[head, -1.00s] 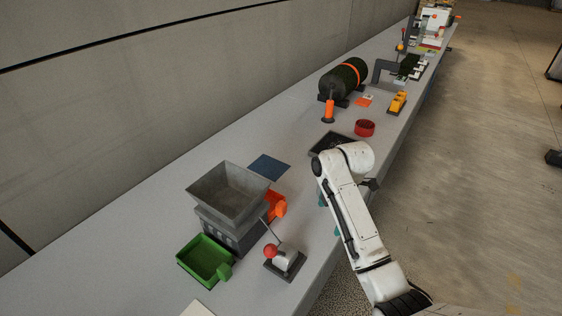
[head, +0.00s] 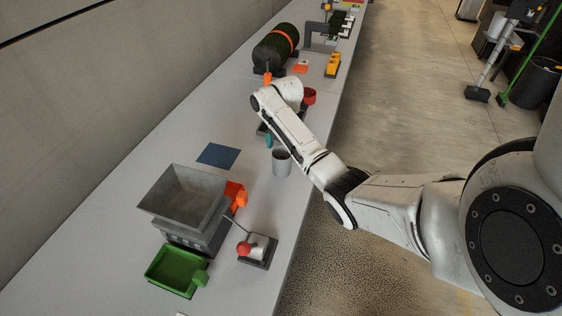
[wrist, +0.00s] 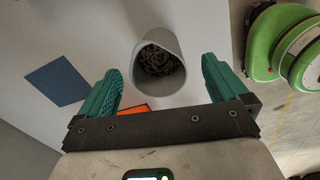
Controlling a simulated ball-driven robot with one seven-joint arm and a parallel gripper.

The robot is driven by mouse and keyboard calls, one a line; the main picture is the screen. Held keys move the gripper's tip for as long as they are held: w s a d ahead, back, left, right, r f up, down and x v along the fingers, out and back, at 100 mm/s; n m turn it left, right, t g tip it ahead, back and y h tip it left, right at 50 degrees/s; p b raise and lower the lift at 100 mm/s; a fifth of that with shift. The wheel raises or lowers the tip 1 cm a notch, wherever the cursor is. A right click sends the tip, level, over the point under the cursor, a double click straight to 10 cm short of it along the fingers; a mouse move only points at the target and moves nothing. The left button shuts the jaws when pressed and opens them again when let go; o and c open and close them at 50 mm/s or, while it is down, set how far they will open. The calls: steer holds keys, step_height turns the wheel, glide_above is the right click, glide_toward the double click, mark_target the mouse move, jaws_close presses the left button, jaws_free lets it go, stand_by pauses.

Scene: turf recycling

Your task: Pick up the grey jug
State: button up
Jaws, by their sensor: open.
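The grey jug (head: 282,164) stands on the grey bench, near its right edge, just left of my forearm in the head view. In the wrist view the jug (wrist: 173,50) shows its open mouth, with dark, crumbly material inside. My gripper (wrist: 160,72) has its two teal fingers spread wide, and nothing is between the pads. The jug lies beyond the fingertips, roughly centred between them. In the head view one teal finger (head: 269,140) shows behind the jug; the rest of the gripper is hidden by my arm.
A grey hopper machine (head: 185,200) with an orange part, a green bin (head: 177,270) and a red-knobbed lever (head: 257,249) stand nearer. A blue mat (head: 218,155) lies left of the jug. A dark drum (head: 276,47) and a red ring (head: 309,96) are farther along.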

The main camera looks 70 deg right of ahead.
mark_target(283, 152)
steer(key=shift+w+f+p, duration=0.15)
steer(key=shift+f+p, duration=0.05)
steer(key=shift+f, duration=1)
steer(key=shift+w+f+p, duration=0.1)
steer(key=shift+f+p, duration=0.05)
steer(key=shift+f, duration=1)
steer(key=shift+c, duration=0.4)
steer(key=c, duration=1)
steer(key=shift+r, duration=0.15)
